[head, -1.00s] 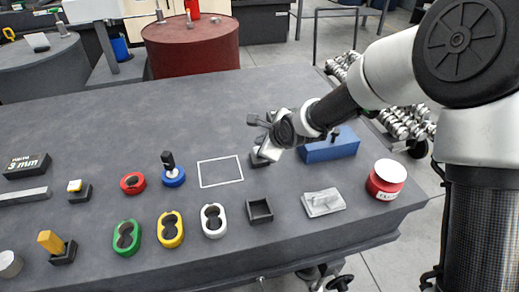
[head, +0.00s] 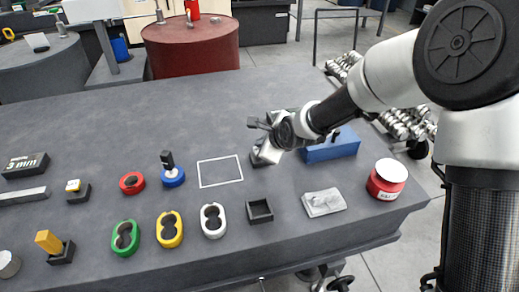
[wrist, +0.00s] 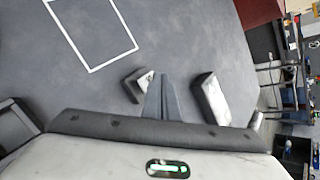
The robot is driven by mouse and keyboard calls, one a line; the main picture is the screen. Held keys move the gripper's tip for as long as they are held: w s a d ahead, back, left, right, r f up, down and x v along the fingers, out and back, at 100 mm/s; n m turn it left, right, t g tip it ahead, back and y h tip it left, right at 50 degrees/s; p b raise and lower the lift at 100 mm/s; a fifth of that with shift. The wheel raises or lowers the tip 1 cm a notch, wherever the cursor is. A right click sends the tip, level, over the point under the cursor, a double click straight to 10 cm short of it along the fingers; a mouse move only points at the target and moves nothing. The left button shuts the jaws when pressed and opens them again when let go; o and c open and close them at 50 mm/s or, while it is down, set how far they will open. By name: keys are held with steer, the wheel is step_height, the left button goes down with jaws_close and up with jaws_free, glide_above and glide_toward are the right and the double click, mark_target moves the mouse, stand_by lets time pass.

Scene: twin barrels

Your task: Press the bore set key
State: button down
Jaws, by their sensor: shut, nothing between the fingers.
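A small dark block with a pale top (head: 257,160) sits on the table just right of the white outlined rectangle; it looks like the bore set key, though I see no label on it. My gripper (head: 265,152) is shut and empty, close over this block and partly covering it. In the wrist view the shut fingertips (wrist: 164,78) point down beside the pale-topped block (wrist: 138,84). I cannot tell whether they touch it. A dark sign block (head: 25,165) at the far left reads 3 mm.
A blue box (head: 332,150) stands right of my gripper, with a red-and-white can (head: 387,180) beyond. A small dark open tray (head: 260,211) and a grey plate (head: 323,203) lie in front. Green, yellow and white two-hole holders stand front left. The table behind is clear.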

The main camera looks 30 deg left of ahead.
steer(key=shift+f+b, duration=0.35)
steer(key=shift+f, duration=0.15)
stand_by(0.3)
steer(key=shift+r, duration=0.1)
steer(key=shift+r+p, duration=0.7)
steer(key=shift+r, duration=0.2)
steer(key=shift+r+p, duration=1.8)
steer(key=shift+r, duration=0.75)
steer(key=shift+s+f, duration=0.1)
